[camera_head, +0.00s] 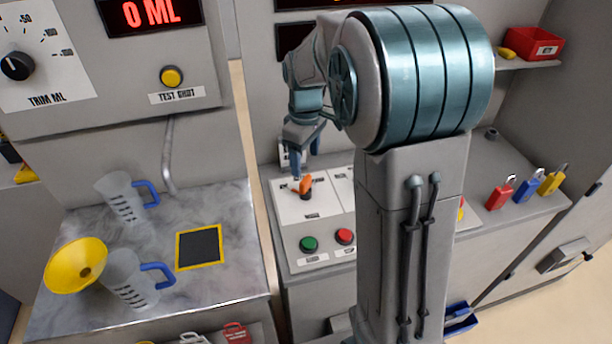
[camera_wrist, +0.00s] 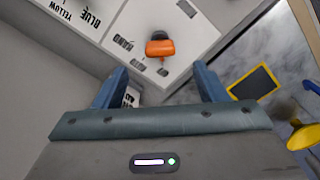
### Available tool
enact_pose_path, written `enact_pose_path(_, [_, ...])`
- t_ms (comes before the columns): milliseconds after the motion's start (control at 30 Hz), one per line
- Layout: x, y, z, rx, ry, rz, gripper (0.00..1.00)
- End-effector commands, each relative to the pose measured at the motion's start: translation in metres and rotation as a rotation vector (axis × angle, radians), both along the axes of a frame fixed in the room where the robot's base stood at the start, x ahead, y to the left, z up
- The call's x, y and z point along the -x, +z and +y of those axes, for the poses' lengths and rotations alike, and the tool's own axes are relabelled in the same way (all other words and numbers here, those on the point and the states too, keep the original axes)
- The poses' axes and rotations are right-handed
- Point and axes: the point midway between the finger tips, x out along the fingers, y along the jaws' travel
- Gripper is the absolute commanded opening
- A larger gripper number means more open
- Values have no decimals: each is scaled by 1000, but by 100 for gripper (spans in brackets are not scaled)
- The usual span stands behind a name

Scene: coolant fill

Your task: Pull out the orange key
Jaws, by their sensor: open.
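The orange key (camera_head: 303,184) stands in a dark keyhole on the white plate (camera_head: 290,210) of the control panel. In the wrist view the orange key (camera_wrist: 160,48) shows ahead of the fingertips, between them from side to side and apart from both. My gripper (camera_head: 302,165) is just above and behind the key in the head view. In the wrist view my gripper (camera_wrist: 160,82) has its two blue fingers spread wide with nothing between them. The far finger is partly hidden in the head view.
A green button (camera_head: 309,244) and a red button (camera_head: 345,236) sit in front of the key. At left, a counter (camera_head: 215,200) holds two jugs and a yellow funnel (camera_head: 75,266). Coloured padlocks (camera_head: 525,187) stand at right. My arm hides the panel's middle.

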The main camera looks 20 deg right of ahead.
Motion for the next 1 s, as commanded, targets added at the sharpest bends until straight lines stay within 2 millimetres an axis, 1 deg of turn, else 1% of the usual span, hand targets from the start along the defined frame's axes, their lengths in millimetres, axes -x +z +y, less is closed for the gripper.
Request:
enact_pose_path(33, [1, -11, 0, 1, 0, 5, 65])
enact_pose_path(100, [1, -25, 0, 0, -1, 6, 65])
enact_pose_path(300, [1, -62, 0, 1, -1, 4, 65])
enact_pose_path(500, [1, -87, 0, 0, -1, 3, 65])
enact_pose_path(700, [0, -95, 0, 1, -1, -1, 65])
enact_pose_path(933, [0, -96, 0, 1, -1, -1, 65])
enact_pose_path(967, [0, -96, 0, 1, -1, -1, 57])
enact_pose_path(1000, [0, -96, 0, 1, -1, -1, 46])
